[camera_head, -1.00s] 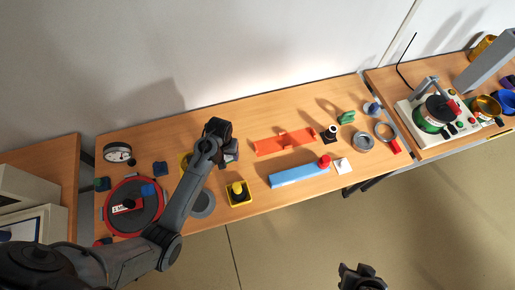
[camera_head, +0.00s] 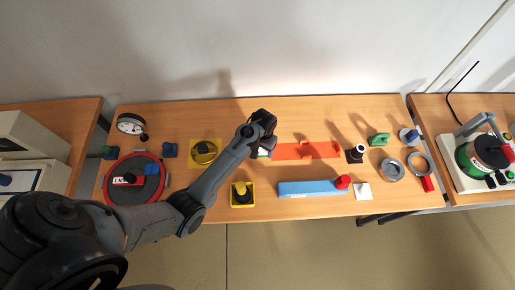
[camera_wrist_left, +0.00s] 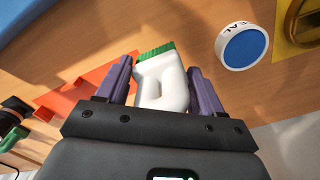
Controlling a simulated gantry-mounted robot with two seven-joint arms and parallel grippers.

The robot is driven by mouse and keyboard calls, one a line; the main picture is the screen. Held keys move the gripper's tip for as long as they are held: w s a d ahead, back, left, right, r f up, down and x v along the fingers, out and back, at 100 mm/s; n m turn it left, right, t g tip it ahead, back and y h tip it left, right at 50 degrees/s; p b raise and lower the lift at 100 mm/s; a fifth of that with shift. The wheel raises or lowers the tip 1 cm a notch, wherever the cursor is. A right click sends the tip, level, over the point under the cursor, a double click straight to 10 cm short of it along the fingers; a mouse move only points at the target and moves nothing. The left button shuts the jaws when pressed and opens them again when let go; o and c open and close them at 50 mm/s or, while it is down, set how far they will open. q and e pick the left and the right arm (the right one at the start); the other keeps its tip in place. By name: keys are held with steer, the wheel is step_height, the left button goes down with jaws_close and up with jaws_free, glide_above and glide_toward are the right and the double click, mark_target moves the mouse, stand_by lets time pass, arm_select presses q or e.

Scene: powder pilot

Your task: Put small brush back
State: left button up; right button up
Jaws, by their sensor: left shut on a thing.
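My left gripper (camera_head: 262,150) is shut on the small brush. In the head view only a small white and green bit of the brush (camera_head: 264,152) shows below the gripper. The gripper is over the table, at the left end of a flat orange holder (camera_head: 290,151), which also shows at left in the left wrist view (camera_wrist_left: 85,92). My right gripper is not in view.
A yellow plate with a round gold piece (camera_head: 204,152) lies left of the gripper. A blue bar (camera_head: 310,188) and a yellow block (camera_head: 242,194) lie in front. A white-rimmed blue disc (camera_wrist_left: 244,48) shows in the left wrist view. A black piece (camera_head: 355,154) stands at the holder's right end.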

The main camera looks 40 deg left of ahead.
arm_select(q)
steer(key=a+f, duration=0.1)
steer(key=w+a, duration=0.1)
steer(key=a+f, duration=0.1)
steer(key=a, duration=0.1)
steer(key=shift+w+f, duration=0.2)
steer(key=shift+f, duration=0.1)
steer(key=shift+d+f+b, duration=0.1)
steer(key=shift+f+b, duration=0.45)
steer(key=shift+f, duration=1.35)
steer(key=shift+f, duration=0.1)
steer(key=o, duration=1.1)
step_height(320, 180, up, 12)
steer(key=p, duration=0.2)
steer(key=s+d+r+m+t, duration=0.1)
steer(key=s+d+r, duration=0.1)
steer(key=s, duration=0.6)
steer(key=s+d+r+m+t, duration=0.1)
steer(key=s+d+r, duration=0.2)
steer(key=s+d, duration=0.2)
steer(key=s+d+r+m+t, duration=0.1)
steer(key=s+d+r, duration=0.2)
steer(key=s, duration=0.9)
steer(key=shift+s+d+r+m+t, duration=0.1)
steer(key=shift+d+r+m+t, duration=0.2)
steer(key=shift+d+m, duration=0.15)
